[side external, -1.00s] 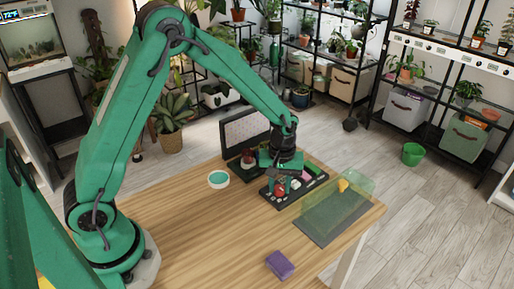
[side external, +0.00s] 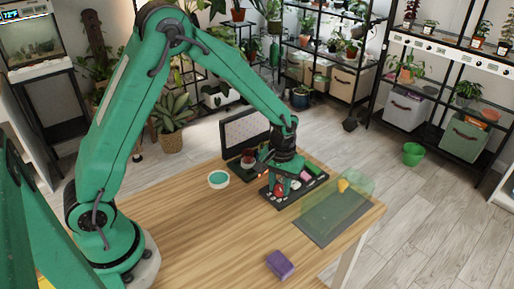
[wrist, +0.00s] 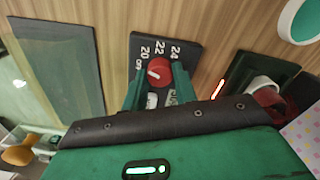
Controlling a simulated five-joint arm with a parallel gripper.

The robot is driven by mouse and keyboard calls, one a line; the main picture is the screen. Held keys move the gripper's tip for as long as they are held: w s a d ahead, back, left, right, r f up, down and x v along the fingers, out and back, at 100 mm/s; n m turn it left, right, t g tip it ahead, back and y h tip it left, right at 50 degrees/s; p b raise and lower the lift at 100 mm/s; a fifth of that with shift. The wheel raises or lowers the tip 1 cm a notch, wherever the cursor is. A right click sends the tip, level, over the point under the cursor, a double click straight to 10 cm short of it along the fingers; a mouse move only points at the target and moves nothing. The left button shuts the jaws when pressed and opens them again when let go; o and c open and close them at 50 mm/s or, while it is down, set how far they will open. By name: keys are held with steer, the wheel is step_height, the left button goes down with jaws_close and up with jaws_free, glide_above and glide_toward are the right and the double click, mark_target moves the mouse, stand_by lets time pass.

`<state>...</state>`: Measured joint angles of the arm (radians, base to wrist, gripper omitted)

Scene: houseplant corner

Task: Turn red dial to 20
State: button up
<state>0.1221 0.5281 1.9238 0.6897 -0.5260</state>
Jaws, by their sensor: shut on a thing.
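The red dial (wrist: 159,71) sits on a dark panel (wrist: 189,52) marked "off", 20, 22 and 24 in the wrist view. A white mark on the dial points to the lower left, near the "off" and 20 end. My gripper (wrist: 157,84) is shut on the dial, with a green finger on each side. In the side view my gripper (side external: 284,178) points down over the dark tray (side external: 288,202) at the table's far edge. It hides much of the dial there.
A white bowl with teal contents (side external: 218,179) stands left of the tray. A green see-through cover (side external: 330,209) with a yellow item (side external: 343,185) is at the right. A purple block (side external: 280,264) lies near the front edge. A framed board (side external: 246,132) stands behind. The table's middle is clear.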

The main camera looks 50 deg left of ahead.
mark_target(280, 187)
steer(key=shift+m, duration=1.7)
steer(key=o, duration=1)
steer(key=shift+r, duration=3.95)
